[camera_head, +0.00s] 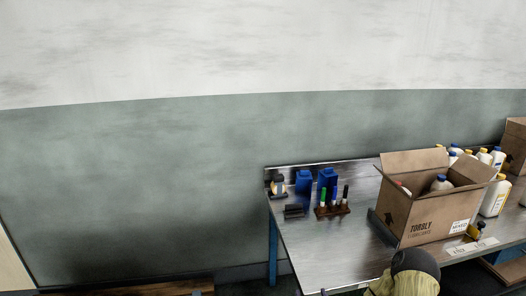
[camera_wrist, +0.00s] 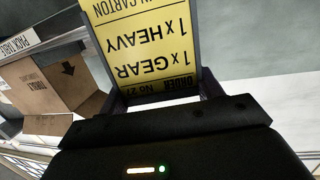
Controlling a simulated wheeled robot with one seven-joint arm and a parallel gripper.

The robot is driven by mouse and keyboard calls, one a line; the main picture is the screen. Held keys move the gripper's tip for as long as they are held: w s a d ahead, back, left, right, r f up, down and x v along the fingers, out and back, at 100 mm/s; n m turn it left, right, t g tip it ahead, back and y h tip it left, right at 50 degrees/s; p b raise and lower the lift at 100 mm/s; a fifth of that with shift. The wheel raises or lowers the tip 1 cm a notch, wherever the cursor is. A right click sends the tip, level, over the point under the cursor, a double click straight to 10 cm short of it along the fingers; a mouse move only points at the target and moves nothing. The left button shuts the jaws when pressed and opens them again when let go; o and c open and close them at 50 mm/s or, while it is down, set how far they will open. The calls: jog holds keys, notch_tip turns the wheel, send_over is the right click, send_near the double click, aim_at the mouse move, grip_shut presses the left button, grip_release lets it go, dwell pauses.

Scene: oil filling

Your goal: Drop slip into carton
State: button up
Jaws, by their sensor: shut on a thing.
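My gripper (camera_wrist: 165,108) is shut on a yellow order slip (camera_wrist: 145,45), seen close up in the wrist view. The slip's printing is upside down and includes "ORDER", "1 x GEAR" and "1 x HEAVY". The open brown carton (camera_head: 428,215) marked "TORBLY" stands on the metal table in the head view, flaps spread, with a blue-capped white bottle (camera_head: 441,184) inside. The carton also shows at the left of the wrist view (camera_wrist: 38,88), apart from the slip. In the head view only a dark rounded part of my arm shows at the bottom; the gripper's fingers are not visible there.
The metal table (camera_head: 325,250) holds blue containers (camera_head: 327,183) and a rack of markers (camera_head: 332,210) at its back left. Several white bottles (camera_head: 494,198) stand right of the carton. Another box (camera_head: 516,140) is at the far right. The table's front left is clear.

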jog(key=shift+s+f+m+h, duration=0.15)
jog(key=shift+s+f+h, duration=0.05)
jog(key=shift+s+f, duration=0.4)
jog(key=shift+s+f+m+h, duration=0.2)
jog(key=shift+s+f, duration=0.15)
jog(key=shift+s, duration=0.3)
jog(key=shift+f, duration=0.1)
jog(key=s+f, duration=0.5)
jog(key=f, duration=0.2)
jog(key=shift+f, duration=0.25)
